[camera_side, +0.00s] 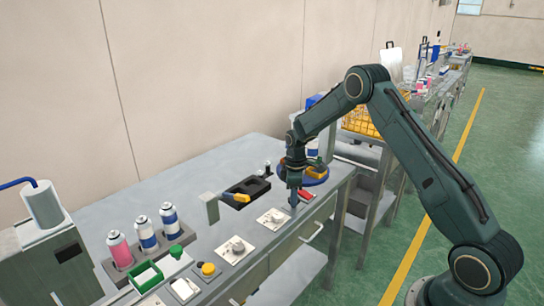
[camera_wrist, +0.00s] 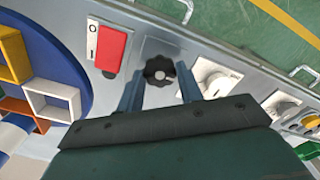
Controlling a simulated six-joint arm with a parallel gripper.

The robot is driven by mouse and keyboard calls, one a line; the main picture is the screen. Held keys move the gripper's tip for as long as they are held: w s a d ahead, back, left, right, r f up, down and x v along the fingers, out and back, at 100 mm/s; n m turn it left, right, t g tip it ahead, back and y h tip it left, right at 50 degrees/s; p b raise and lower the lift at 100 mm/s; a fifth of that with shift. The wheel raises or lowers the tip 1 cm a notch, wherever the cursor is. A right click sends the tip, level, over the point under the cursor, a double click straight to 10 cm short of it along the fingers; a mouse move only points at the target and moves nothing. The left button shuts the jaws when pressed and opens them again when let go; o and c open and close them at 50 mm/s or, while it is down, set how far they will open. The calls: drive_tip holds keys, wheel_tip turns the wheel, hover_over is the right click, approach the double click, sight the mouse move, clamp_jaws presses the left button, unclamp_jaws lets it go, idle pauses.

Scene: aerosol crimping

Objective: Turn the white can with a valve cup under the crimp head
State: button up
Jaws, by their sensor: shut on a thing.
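My gripper (camera_side: 292,198) is low over the front edge of the bench. In the wrist view its two fingers (camera_wrist: 159,88) stand on either side of a black fluted knob (camera_wrist: 158,70) with a pale centre, and are shut on it. A blue round table (camera_wrist: 62,60), left of the knob in the wrist view, carries square-sided yellow, white and orange holders. In the side view the blue table (camera_side: 317,181) is partly hidden behind my gripper. I cannot make out which thing is the white can with a valve cup, nor the crimp head.
A red switch (camera_wrist: 110,50) is close left of the fingers. White plates with round knobs (camera_wrist: 215,80) lie to their right. A rack (camera_side: 150,255) holds pink and blue-white cans at the left. A black tray (camera_side: 247,188) lies behind. The bench middle (camera_side: 190,185) is clear.

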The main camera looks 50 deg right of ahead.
drive_tip(key=o, duration=1)
drive_tip(key=shift+r, duration=0.15)
wheel_tip(320, 180, up, 14)
idle(0.4)
